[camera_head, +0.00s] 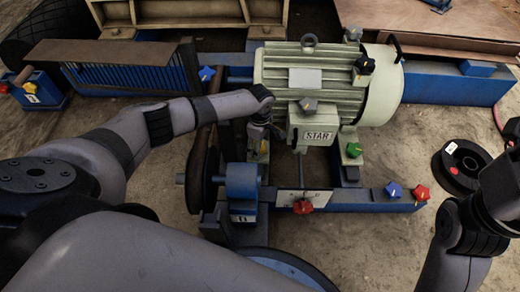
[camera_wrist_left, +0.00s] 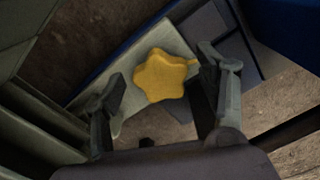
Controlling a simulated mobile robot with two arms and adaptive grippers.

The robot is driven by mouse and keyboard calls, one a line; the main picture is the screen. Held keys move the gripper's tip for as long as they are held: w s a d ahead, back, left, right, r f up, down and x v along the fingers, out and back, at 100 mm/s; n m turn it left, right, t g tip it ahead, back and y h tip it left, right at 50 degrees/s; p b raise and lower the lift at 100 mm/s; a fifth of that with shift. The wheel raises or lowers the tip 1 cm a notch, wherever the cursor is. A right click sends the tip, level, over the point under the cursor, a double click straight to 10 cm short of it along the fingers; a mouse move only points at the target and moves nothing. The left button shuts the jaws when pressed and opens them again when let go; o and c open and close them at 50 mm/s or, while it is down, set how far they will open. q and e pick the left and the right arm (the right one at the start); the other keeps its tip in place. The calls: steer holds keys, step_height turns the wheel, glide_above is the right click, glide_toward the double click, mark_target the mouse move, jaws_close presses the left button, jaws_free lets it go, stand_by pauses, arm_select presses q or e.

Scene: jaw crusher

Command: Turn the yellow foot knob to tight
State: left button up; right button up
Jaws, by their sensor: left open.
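The yellow foot knob (camera_wrist_left: 163,75) is star-shaped with rounded lobes and a small pointer on its right side. In the left wrist view it sits on a pale plate (camera_wrist_left: 128,88), between my left gripper's two fingers. My left gripper (camera_wrist_left: 160,92) is open, with one finger on each side of the knob; I cannot tell whether either finger touches it. In the head view my left gripper (camera_head: 264,130) points down beside the motor's STAR box, and its arm hides most of what is under it. My right gripper lies outside the picture; only part of my right arm shows.
The greenish motor (camera_head: 300,85) stands just right of my left gripper. A green knob (camera_head: 353,150), a red knob (camera_head: 302,206), a blue knob (camera_head: 393,190) and another red knob (camera_head: 421,193) are nearby. A black wheel (camera_head: 203,165) is close on the left. A black reel (camera_head: 462,165) lies on the floor.

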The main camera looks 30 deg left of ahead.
arm_select(q)
steer(key=shift+f, duration=0.4)
